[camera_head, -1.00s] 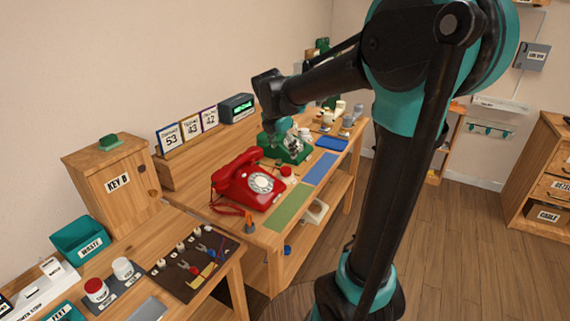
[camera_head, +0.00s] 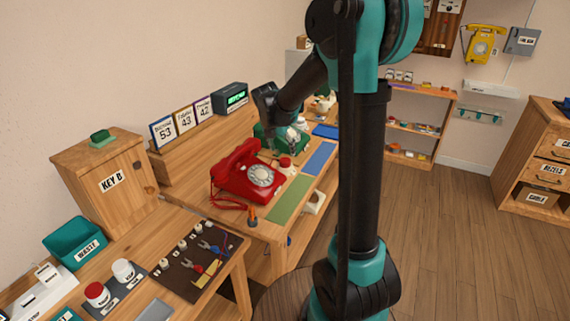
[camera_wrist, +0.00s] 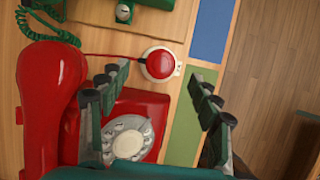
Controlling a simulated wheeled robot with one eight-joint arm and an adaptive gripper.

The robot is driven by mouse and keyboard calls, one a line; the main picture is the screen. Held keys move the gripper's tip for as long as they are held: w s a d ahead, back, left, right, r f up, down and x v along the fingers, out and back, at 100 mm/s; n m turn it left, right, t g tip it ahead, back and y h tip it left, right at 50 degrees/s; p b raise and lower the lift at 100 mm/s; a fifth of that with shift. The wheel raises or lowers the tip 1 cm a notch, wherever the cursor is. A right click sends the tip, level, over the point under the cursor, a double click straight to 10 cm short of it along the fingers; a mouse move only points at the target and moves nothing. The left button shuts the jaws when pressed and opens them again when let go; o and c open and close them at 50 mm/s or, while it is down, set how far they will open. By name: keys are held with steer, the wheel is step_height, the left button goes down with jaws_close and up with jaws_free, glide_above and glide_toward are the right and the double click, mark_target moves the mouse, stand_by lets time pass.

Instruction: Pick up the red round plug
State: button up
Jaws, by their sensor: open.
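A round red piece (camera_wrist: 160,63) sits on a white round base in the wrist view, with a thin red cord running to its left; I take it as the red round plug. It also shows in the head view as a small red top on white (camera_head: 285,163), to the right of the red dial phone (camera_head: 240,178). In the wrist view my gripper (camera_wrist: 155,85) is open and empty, its fingers apart on either side over the phone's dial (camera_wrist: 126,138). The plug lies between and just beyond the fingertips, untouched. In the head view my gripper (camera_head: 288,138) is above the green phone's area, partly hidden.
The green phone (camera_head: 270,135) stands behind the red one. The red handset (camera_wrist: 45,95) lies close to the left fingers. Blue (camera_head: 320,158) and green mats (camera_head: 290,200) lie flat to the right. A red-topped jar (camera_head: 97,293) stands on the near bench.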

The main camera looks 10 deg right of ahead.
mark_target(285, 160)
steer(key=shift+s+x, duration=0.15)
steer(key=shift+x, duration=1.3)
steer(key=shift+s+x, duration=0.2)
steer(key=shift+x, duration=1.25)
steer(key=shift+a+f, duration=0.1)
steer(key=shift+f, duration=0.05)
steer(key=c, duration=1.1)
